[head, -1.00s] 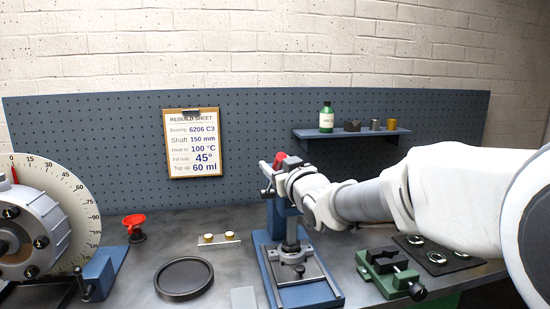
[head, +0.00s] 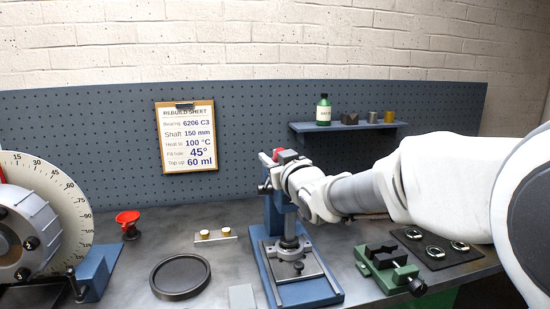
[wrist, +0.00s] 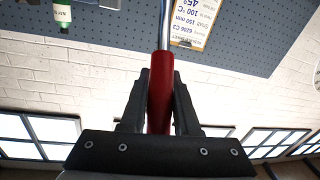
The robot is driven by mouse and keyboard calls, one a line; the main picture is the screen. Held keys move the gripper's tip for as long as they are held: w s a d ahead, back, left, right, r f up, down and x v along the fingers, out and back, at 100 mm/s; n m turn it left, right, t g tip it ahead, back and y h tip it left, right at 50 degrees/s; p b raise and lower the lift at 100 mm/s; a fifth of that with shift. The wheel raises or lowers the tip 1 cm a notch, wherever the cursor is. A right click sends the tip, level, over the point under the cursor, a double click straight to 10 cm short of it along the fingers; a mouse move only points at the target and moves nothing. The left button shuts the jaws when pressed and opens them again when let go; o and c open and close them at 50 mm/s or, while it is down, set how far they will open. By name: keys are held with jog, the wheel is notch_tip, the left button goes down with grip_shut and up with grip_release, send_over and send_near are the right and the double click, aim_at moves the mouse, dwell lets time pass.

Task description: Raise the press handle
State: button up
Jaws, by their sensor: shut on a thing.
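The blue arbor press (head: 273,215) stands on the bench in the middle of the head view. Its handle has a red grip (head: 278,155) that shows near the top of the press. In the wrist view the red grip (wrist: 160,95) is upright between both fingers, with a bright metal rod running on beyond it. My gripper (wrist: 160,80) is shut on this red grip. In the head view my gripper (head: 284,168) is at the press top, and my wrist hides part of the press head. The ram (head: 290,228) sits above the press base.
A green vise (head: 388,265) and a black mat (head: 440,262) with rings lie right of the press. The pegboard shelf (head: 350,132) is behind.

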grip_shut()
dwell(1.0)
